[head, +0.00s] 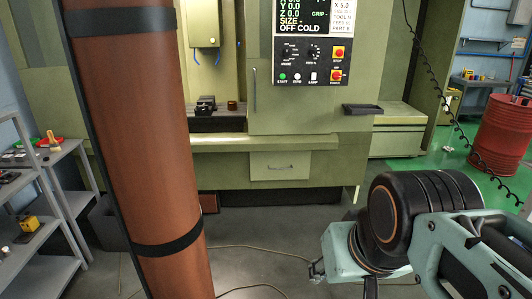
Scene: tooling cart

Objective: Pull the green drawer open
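A pale green drawer (262,173) sits low in the front of the green machine, near the middle of the head view. Its front looks flush with the machine, so it appears shut. My arm (480,245), with teal links and a black joint, reaches in from the lower right, to the right of the drawer in the picture. I cannot make out my gripper's fingers in this view. Nothing of my arm touches or covers the drawer.
The green machine (225,165) has a control panel (312,62) above right of the drawer and a small dark shelf (362,109). Grey shelving (35,205) stands at left, a red barrel (502,135) at right. Cables (250,247) lie on otherwise open floor before the drawer.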

